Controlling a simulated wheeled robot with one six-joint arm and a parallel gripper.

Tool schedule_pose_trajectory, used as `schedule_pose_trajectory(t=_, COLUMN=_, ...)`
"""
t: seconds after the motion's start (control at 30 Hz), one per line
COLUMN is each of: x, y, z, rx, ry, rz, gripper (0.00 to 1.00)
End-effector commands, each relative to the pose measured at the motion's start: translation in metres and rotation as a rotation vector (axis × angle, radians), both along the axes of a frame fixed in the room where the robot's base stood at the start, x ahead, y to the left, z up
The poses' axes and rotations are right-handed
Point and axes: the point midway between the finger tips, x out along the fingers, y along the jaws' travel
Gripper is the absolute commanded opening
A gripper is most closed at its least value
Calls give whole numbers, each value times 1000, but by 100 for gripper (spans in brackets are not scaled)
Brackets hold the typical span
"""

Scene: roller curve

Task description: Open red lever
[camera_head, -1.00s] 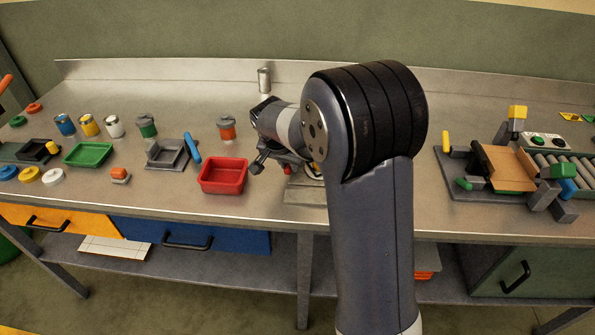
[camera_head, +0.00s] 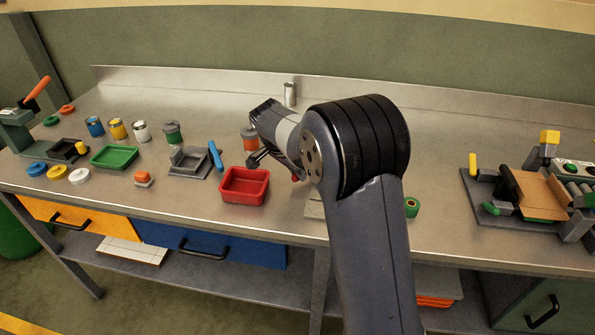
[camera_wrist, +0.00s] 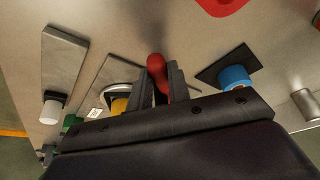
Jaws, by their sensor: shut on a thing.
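The red lever (camera_wrist: 157,66) shows in the wrist view as a rounded red handle between the two fingers of my gripper (camera_wrist: 162,82). The fingers are shut on it. Its lower part and its mount are hidden behind the fingers and the gripper body. In the head view my gripper (camera_head: 258,158) is over the bench, behind the red tray (camera_head: 245,198). A small red bit, likely the lever, shows beside it; my arm hides most of that spot.
In the wrist view, a blue knob (camera_wrist: 236,78) on a dark plate and a yellow part (camera_wrist: 119,106) flank the lever. A clamp-like fixture (camera_head: 525,195) stands at the right.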

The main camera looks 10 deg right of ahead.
Motion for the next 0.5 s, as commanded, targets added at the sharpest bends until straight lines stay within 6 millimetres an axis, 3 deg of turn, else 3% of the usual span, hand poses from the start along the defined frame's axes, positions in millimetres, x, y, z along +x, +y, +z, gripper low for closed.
schedule_pose_trajectory(t=0.1, x=1, y=1, z=1, rx=4, ry=-6, rz=-1, gripper=0)
schedule_pose_trajectory(t=0.13, x=1, y=1, z=1, rx=4, ry=-6, rz=-1, gripper=20)
schedule_pose_trajectory(t=0.3, x=1, y=1, z=1, rx=3, ry=-4, rz=0, gripper=34)
schedule_pose_trajectory(t=0.37, x=1, y=1, z=1, rx=3, ry=-4, rz=0, gripper=39)
schedule_pose_trajectory(t=0.5, x=1, y=1, z=1, rx=2, ry=-3, rz=1, gripper=40)
